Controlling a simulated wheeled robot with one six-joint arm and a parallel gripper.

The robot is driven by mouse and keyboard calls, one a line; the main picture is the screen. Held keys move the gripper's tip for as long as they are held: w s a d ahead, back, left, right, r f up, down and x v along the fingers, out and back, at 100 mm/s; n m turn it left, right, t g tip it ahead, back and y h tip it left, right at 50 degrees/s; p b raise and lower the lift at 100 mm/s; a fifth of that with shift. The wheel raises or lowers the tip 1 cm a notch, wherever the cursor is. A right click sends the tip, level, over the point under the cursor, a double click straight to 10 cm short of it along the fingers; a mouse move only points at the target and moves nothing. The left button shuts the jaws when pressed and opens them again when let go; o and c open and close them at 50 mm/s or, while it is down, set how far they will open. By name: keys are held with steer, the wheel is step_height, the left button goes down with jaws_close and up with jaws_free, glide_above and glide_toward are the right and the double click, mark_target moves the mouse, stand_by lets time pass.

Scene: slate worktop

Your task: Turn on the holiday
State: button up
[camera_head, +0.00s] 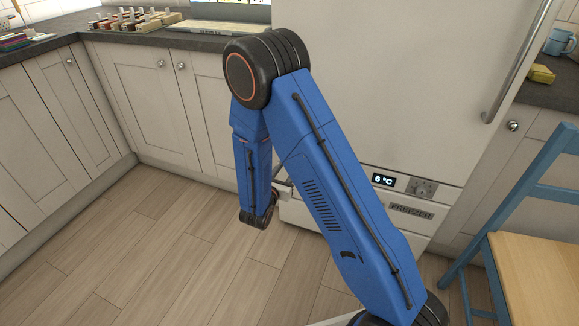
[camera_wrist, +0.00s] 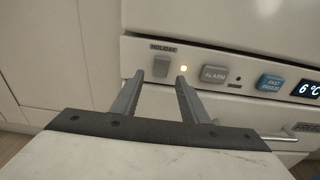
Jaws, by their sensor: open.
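In the wrist view, a grey rocker switch (camera_wrist: 161,66) sits on the white fridge-freezer's control panel under the label HOLIDAY. I cannot tell whether a finger touches the panel. In the head view the switch and most of the gripper are hidden behind my blue arm.
Right of the switch are a grey ALARM button (camera_wrist: 214,74), a small dark light (camera_wrist: 238,78), a blue FAST FREEZE button (camera_wrist: 270,83) and a 6 °C display (camera_wrist: 309,90). A blue chair (camera_head: 530,250) stands at the right. Open wooden floor (camera_head: 150,250) lies at the left.

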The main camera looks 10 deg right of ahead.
steer(key=v, duration=1.4)
steer(key=s+d+r+m+g+h, duration=0.1)
steer(key=s+d+r+m+g, duration=0.6)
steer(key=d, duration=0.3)
steer(key=s+d+r+m+g, duration=0.55)
steer(key=d+m, duration=0.35)
steer(key=d, duration=0.2)
steer(key=s+d+r+m+y, duration=0.1)
steer(key=s+r+m+y, duration=0.4)
steer(key=s, duration=0.5)
steer(key=s+a+r+m+t+y, duration=0.3)
steer(key=s+a+r+m+y, duration=0.1)
steer(key=s+r+m+y, duration=0.1)
steer(key=s+r+m, duration=0.1)
steer(key=m, duration=0.1)
steer(key=shift+s+a+m+t+y, duration=0.3)
steer(key=shift+a+m+t+y, duration=0.05)
steer(key=shift+m+y, duration=0.05)
